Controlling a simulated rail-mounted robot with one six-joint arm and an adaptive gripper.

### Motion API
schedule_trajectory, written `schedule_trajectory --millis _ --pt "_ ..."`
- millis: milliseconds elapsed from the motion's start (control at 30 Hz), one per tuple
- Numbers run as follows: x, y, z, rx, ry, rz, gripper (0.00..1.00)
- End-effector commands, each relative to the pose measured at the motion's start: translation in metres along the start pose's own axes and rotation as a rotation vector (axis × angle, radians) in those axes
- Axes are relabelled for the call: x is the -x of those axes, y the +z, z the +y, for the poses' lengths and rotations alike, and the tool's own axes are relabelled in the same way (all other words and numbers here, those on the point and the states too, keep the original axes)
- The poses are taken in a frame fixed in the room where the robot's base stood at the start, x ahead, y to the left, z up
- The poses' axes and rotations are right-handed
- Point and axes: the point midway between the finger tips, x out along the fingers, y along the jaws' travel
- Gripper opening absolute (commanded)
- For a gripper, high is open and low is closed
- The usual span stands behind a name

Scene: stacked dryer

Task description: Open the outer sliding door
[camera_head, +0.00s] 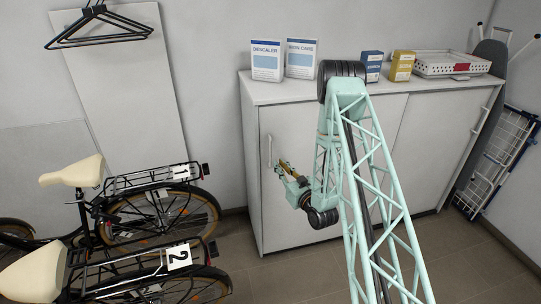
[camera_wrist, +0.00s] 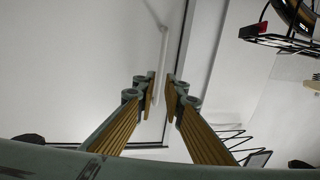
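A white cabinet (camera_head: 253,180) has two sliding doors side by side. The left door (camera_head: 288,130) has a vertical bar handle (camera_head: 269,150) near its left edge; this handle also shows in the wrist view (camera_wrist: 162,52). The right door (camera_head: 440,130) has a bar handle (camera_head: 480,119) near its right edge. I cannot tell which door is the outer one. My gripper (camera_head: 280,166) is just in front of the left handle's lower part. In the wrist view my gripper (camera_wrist: 159,88) is open, with the handle showing in line with the gap between its fingertips. Contact is not clear.
Two boxes (camera_head: 266,61) (camera_head: 300,58), smaller blue (camera_head: 371,67) and yellow (camera_head: 402,66) boxes and a white basket (camera_head: 452,65) stand on the cabinet top. Bicycles (camera_head: 150,215) stand at the left. An ironing board (camera_head: 486,115) and a drying rack (camera_head: 500,160) are at the right.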

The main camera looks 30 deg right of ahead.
Motion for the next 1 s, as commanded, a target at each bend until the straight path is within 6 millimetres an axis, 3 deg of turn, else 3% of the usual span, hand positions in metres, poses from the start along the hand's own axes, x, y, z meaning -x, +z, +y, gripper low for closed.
schedule_trajectory --millis 600,1000 --pt "-0.079 0.0 0.0 0.0 0.0 0.0 0.1" --pt "-0.099 0.0 -0.001 0.0 0.0 0.0 0.1"
